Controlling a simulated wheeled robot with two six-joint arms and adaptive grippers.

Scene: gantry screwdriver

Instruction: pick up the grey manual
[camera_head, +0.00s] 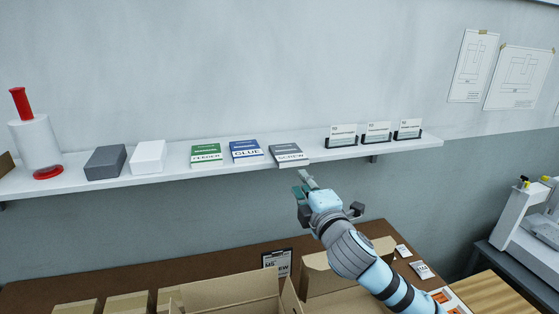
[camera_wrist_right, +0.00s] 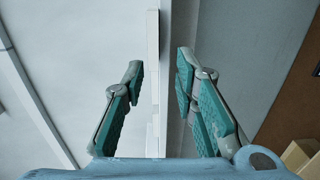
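The grey manual (camera_head: 289,154), labelled SCREW, lies flat on the white wall shelf (camera_head: 230,168), with its front edge close to or slightly over the shelf's front edge. My right gripper (camera_head: 304,182) is just below and in front of the manual, apart from it in the head view. In the right wrist view my right gripper (camera_wrist_right: 162,90) is open, with its green-padded fingers on either side of a pale edge. I cannot tell whether that edge is the manual or the shelf. My left gripper is not in view.
A blue GLUE manual (camera_head: 246,150) and a green FEEDER manual (camera_head: 206,153) lie to the left on the shelf. Small label cards (camera_head: 342,135) stand to the right. Open cardboard boxes (camera_head: 235,290) sit on the brown table below.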

